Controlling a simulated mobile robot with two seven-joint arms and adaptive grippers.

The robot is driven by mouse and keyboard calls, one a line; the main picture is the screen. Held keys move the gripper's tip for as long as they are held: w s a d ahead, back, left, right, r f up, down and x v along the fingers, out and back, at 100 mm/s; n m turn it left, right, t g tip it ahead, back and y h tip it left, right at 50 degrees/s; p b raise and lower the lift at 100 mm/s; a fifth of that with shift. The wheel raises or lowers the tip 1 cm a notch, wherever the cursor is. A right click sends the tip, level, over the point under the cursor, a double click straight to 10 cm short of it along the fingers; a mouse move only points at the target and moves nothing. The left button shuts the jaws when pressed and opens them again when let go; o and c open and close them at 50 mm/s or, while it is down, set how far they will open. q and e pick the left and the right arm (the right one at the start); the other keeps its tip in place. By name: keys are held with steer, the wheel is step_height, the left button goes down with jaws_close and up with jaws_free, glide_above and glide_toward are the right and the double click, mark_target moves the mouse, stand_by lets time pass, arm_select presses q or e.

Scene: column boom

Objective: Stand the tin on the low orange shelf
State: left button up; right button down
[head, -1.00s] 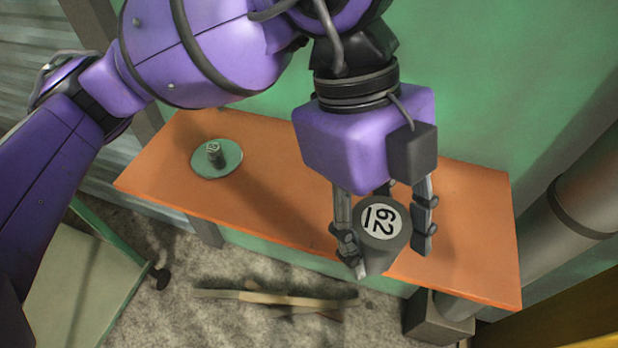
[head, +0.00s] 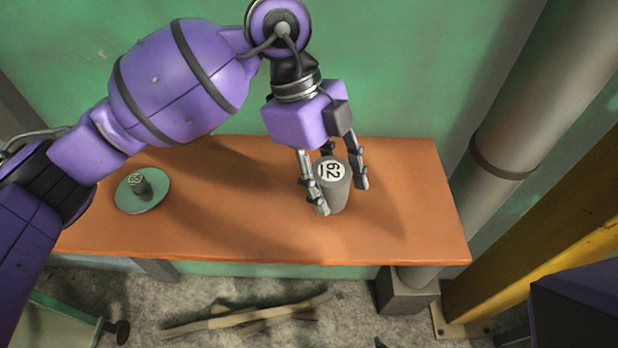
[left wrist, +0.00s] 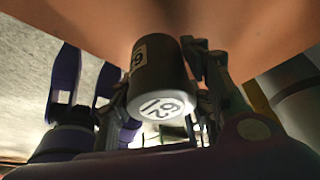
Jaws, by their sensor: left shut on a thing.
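The tin (head: 338,194) is a grey cylinder with a white round label marked 62 on its top. My left gripper (head: 341,196) comes down from above and is shut on it, with fingers on both sides. The tin looks upright, over the right-hand part of the low orange shelf (head: 240,235). In the left wrist view the tin (left wrist: 158,72) is between the fingers, its far end against the orange of the shelf (left wrist: 240,25). I cannot tell whether its base touches the shelf. My right gripper is not seen in the head view.
A green wall backs the shelf. A grey pipe (head: 520,120) and a yellow beam (head: 540,250) stand to the right. Wooden sticks (head: 250,316) lie on the floor.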

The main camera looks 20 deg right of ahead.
mark_target(331, 195)
arm_select(q)
steer(key=shift+w+d+f, duration=0.1)
steer(key=shift+w+f, duration=0.1)
steer(key=shift+w+d+f, duration=0.1)
steer(key=shift+w+f, duration=0.05)
steer(key=shift+f, duration=0.75)
steer(key=shift+w+f, duration=0.1)
steer(key=shift+f, duration=0.8)
steer(key=shift+f, duration=0.2)
steer(key=o, duration=1.4)
steer(key=shift+r, duration=0.15)
steer(key=v, duration=1.2)
